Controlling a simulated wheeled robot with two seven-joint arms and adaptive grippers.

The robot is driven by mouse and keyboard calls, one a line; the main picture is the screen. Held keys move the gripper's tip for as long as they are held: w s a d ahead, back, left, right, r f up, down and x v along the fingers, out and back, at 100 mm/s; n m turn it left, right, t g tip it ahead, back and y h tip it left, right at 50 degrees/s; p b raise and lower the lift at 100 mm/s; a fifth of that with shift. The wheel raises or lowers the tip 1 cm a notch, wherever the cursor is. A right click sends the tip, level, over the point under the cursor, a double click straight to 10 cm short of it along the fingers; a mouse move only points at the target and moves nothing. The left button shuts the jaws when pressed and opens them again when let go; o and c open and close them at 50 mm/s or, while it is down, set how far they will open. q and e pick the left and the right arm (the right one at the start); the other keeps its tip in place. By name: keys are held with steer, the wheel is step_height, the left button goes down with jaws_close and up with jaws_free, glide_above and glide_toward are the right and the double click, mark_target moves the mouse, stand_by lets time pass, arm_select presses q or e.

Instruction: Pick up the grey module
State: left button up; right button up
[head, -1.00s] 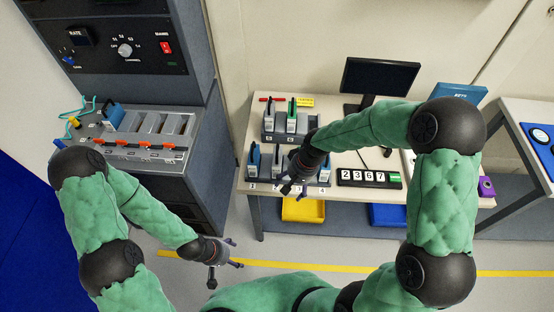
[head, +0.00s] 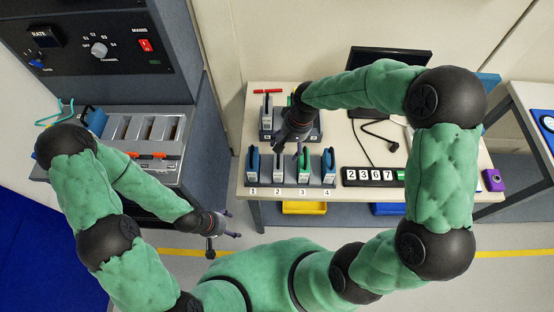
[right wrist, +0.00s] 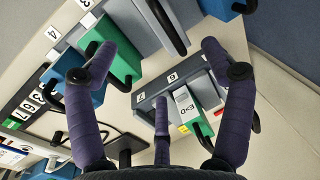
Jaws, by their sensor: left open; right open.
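A grey module (head: 278,170) with a black handle sits in slot 2 of the front rack (head: 264,181). In the right wrist view it is at the top (right wrist: 150,28), beyond the fingertips. Another grey module (head: 267,115) with a black handle stands in the back rack (head: 266,134). My right gripper (head: 280,146) is open and empty. In the head view it appears between the two racks, above slot 2, and hides part of the back rack. Its fingers frame both racks in the right wrist view (right wrist: 155,62). My left gripper (head: 226,224) is open and empty, away from the racks.
Blue modules fill slots 1 (head: 253,162) and 4 (head: 328,166); a green one (head: 303,160) is in slot 3. Another green module (right wrist: 188,108) is in the back rack. A number display (head: 370,176) and monitor (head: 375,58) are to the right. An instrument rack (head: 115,160) stands left.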

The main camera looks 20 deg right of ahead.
mark_target(282, 158)
steer(key=f, duration=0.3)
steer(key=shift+a+f, duration=0.2)
steer(key=shift+a, duration=0.15)
steer(key=f+b, duration=0.1)
steer(key=f, duration=0.1)
steer(key=a+f, duration=0.1)
steer(key=f, duration=0.2)
steer(key=shift+a+b, duration=0.1)
steer(key=shift+b, duration=0.3)
steer(key=shift+r, duration=0.1)
steer(key=c, duration=1.4)
